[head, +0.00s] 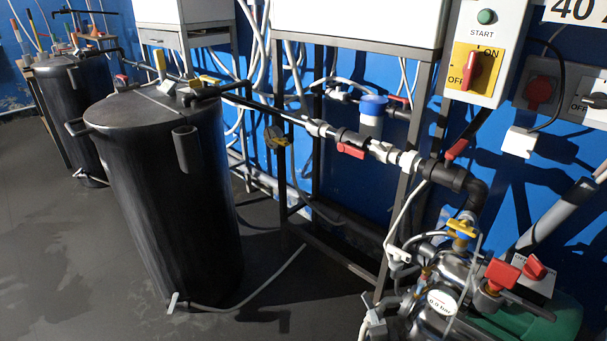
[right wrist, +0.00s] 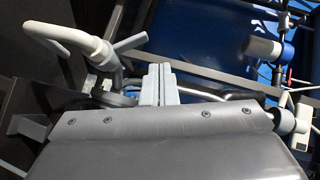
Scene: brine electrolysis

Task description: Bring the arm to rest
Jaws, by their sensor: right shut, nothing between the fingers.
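My right gripper (right wrist: 160,84) shows in the right wrist view, at the middle above its broad grey body. Its two pale fingers are together with nothing between them. A grey bar or tube (head: 556,216) slants up to the right edge of the head view; I cannot tell whether it belongs to my right arm. My left gripper is in neither view.
Two black tanks (head: 165,190) (head: 75,105) stand at the left. A pipe with a red-handled valve (head: 350,150) runs to the right. Piping with a gauge (head: 440,302) fills the lower right. A switch box (head: 484,60) hangs above. Grey floor (head: 60,250) is clear at left.

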